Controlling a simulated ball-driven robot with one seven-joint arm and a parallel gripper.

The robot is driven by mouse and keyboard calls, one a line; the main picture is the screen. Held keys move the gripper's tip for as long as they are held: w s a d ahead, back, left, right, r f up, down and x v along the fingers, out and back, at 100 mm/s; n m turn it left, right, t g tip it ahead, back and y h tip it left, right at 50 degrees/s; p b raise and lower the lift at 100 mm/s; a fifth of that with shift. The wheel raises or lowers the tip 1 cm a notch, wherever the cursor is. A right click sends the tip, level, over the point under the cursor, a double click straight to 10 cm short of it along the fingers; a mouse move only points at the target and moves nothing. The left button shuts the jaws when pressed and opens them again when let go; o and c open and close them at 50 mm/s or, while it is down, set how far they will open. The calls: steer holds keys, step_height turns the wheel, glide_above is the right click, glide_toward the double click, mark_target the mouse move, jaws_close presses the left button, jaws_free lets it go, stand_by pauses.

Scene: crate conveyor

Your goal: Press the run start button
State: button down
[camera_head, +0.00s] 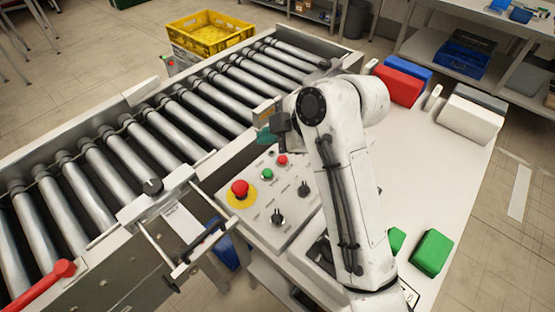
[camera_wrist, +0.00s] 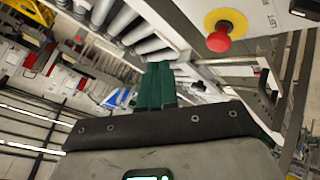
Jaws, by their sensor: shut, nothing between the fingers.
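The control panel (camera_head: 255,228) stands beside the conveyor in the head view. It carries a small green button (camera_head: 267,174), a small red button (camera_head: 282,160), a large red mushroom button (camera_head: 240,189) on a yellow disc and two black knobs (camera_head: 277,217). Their labels are too small to read, so which is run start cannot be read; green is likely. My gripper (camera_head: 264,137) is above the panel's far end, apart from the buttons. Its teal fingers (camera_wrist: 156,86) are shut and empty in the wrist view. The wrist view also shows the mushroom button (camera_wrist: 218,40), but not the green one.
The roller conveyor (camera_head: 115,158) runs along the left, with a red lever (camera_head: 42,281) at its near end. A yellow crate (camera_head: 207,36) stands beyond it. Red (camera_head: 398,83), white (camera_head: 468,119) and green (camera_head: 432,252) blocks lie on the white table (camera_head: 425,170) at right.

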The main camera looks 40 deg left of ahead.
mark_target(270, 175)
stand_by(0.3)
steer(key=shift+f, duration=0.1)
steer(key=shift+f+b, duration=2.95)
steer(key=shift+f, duration=1.3)
steer(key=shift+f, duration=0.1)
steer(key=shift+f, duration=0.3)
steer(key=shift+f+b, duration=0.55)
steer(key=shift+b, duration=0.05)
steer(key=shift+r, duration=0.1)
steer(key=shift+r+p, duration=0.65)
steer(key=shift+r, duration=0.2)
steer(key=shift+r, duration=0.1)
